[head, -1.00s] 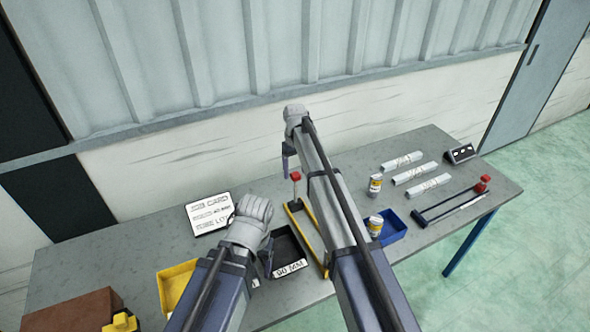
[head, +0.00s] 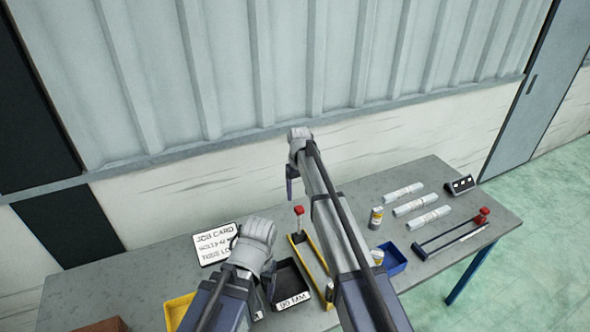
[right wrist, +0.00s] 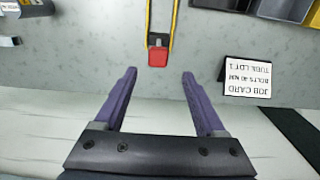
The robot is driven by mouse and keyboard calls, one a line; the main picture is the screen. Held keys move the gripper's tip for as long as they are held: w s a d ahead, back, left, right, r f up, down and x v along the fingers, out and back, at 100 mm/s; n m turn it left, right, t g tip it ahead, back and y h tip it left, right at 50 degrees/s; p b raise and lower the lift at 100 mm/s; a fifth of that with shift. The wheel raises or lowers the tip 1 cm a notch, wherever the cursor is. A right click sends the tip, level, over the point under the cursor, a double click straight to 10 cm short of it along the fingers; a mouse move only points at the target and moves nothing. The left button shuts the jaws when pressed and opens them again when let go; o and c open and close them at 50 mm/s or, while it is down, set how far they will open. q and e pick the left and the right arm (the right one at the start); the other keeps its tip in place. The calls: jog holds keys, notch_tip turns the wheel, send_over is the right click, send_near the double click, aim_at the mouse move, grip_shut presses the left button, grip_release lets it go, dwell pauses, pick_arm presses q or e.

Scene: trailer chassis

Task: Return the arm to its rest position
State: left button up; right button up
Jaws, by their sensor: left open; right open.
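My right arm reaches up from the lower middle of the head view. Its gripper (head: 291,180) hangs over the back of the grey table (head: 130,285). In the right wrist view the right gripper (right wrist: 160,75) is open and empty, its two purple fingers spread. A red block-like end (right wrist: 158,56) of a yellow-edged frame lies just beyond the fingertips, untouched. My left gripper (head: 268,285) is at the lower middle of the head view, beside the black bin, mostly hidden by its wrist. It is open, and I see nothing in it.
A job card (head: 215,244) stands at the back left. A black bin (head: 290,284) marked 90 MM, a yellow bin (head: 178,308) and a blue bin (head: 394,261) stand on the table. White rolls (head: 411,207) and a can (head: 376,218) lie right. A wall closes the back.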

pick_arm(q)
notch_tip(320, 180, down, 14)
jog(key=b, duration=1.3)
jog(key=shift+r, duration=0.2)
pick_arm(e)
jog(key=s+f, duration=0.4)
jog(key=s, duration=0.8)
jog(key=s+a+f, duration=0.1)
jog(key=s+f, duration=0.4)
jog(key=s, duration=0.7)
jog(key=s+a+f+h, duration=0.1)
jog(key=s+f, duration=0.3)
jog(key=s, duration=0.8)
jog(key=shift+f, duration=0.25)
jog(key=shift+s, duration=0.1)
